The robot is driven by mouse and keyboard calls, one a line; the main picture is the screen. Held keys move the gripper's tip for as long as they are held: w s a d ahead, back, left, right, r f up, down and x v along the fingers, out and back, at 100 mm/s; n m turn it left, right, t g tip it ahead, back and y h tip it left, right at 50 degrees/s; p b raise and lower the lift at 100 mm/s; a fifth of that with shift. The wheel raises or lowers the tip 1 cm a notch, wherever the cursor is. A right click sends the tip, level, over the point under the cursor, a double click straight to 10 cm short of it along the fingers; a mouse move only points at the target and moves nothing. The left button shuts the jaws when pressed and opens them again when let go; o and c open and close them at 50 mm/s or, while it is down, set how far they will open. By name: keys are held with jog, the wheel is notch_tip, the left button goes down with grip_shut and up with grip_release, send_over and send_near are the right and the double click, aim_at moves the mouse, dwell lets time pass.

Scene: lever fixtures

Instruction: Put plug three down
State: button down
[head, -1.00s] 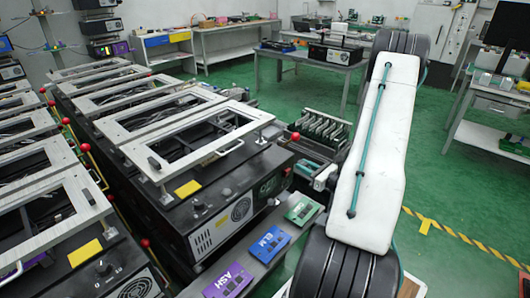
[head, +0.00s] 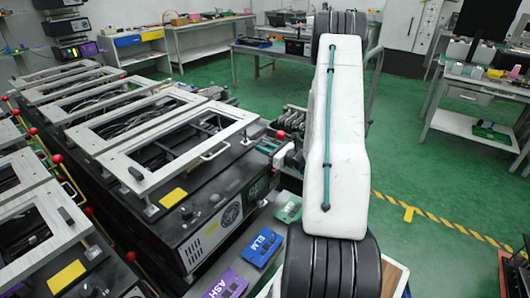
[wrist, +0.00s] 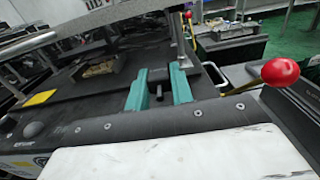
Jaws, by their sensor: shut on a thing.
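My gripper's teal jaws (wrist: 158,88) show in the wrist view, shut on a small dark piece (wrist: 158,93) between them. I cannot tell whether this piece is plug three; no number can be read on it. The jaws are over the dark top of a fixture, and I cannot tell whether the piece touches it. In the head view my white arm link hides most of the gripper. A red ball knob (wrist: 280,71) on a yellow lever is to the right of the jaws, apart from them.
Black fixtures with pale frames (head: 180,140) stand in rows at the left. Cards marked ELM (head: 262,247) and ASH (head: 226,286), and a green card (head: 288,208), lie on a ledge before the nearest fixture. Green floor (head: 420,170) is open at the right.

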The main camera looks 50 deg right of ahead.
aim_at(263, 157)
jog(key=shift+w+d, duration=0.3)
jog(key=shift+w, duration=0.25)
jog(key=f, duration=0.3)
jog(key=shift+w+d, duration=0.2)
jog(key=shift+w, duration=0.05)
jog(key=shift+f, duration=0.3)
jog(key=shift+f, duration=0.2)
jog(key=shift+f, duration=0.45)
jog(key=c, duration=1.2)
grip_release()
